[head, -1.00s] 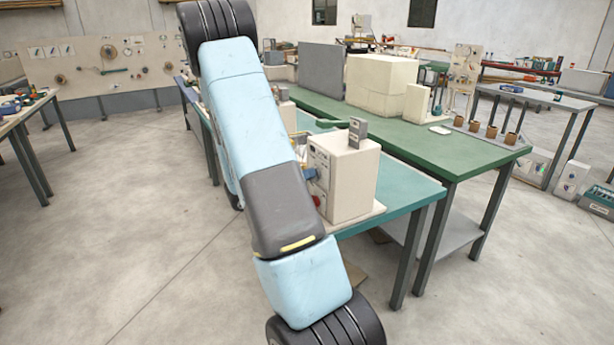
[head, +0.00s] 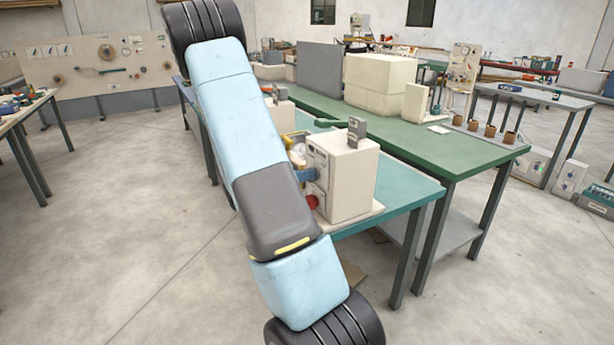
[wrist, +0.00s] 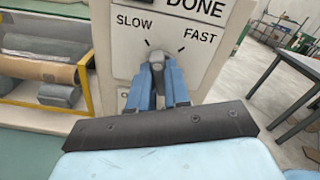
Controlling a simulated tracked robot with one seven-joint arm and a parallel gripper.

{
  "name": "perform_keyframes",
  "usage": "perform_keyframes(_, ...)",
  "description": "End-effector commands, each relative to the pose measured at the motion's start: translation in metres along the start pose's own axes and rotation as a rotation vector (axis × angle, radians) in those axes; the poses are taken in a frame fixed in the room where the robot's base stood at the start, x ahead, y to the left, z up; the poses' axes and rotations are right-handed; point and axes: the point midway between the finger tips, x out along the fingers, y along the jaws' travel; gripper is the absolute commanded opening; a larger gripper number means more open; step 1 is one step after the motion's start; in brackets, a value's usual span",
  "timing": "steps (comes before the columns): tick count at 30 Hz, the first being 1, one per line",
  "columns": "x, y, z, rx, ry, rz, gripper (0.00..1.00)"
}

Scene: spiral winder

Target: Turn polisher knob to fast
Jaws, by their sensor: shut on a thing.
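The polisher is a cream box (head: 345,180) on the teal bench in the head view. In the wrist view its front panel (wrist: 122,62) carries the words SLOW at left, FAST at right and DONE above. The grey knob (wrist: 156,58) sits below and between SLOW and FAST, with a short dark mark on each side. My gripper (wrist: 157,72) has its blue fingers closed around the knob from below. The fingers hide most of the knob, so I cannot tell its exact pointing. In the head view my gripper (head: 306,174) shows as a blue patch at the box's front.
A red button (head: 311,202) is low on the box front. A green bench (head: 440,150) stands behind with large cream blocks. In the wrist view, rolls in a yellow-railed rack (wrist: 45,75) lie left of the panel. Open floor lies left of my arm.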

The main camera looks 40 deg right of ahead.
Motion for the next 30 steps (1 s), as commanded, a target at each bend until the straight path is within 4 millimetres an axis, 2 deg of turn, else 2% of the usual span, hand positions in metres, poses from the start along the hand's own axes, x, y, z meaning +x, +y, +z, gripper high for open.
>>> perform_keyframes(21, -0.0008, -0.0041, -0.0017, 0.677, -0.001, -0.001, 0.00)
perform_keyframes(30, -0.0003, -0.0056, -0.0032, 0.912, -0.001, -0.003, 0.00)
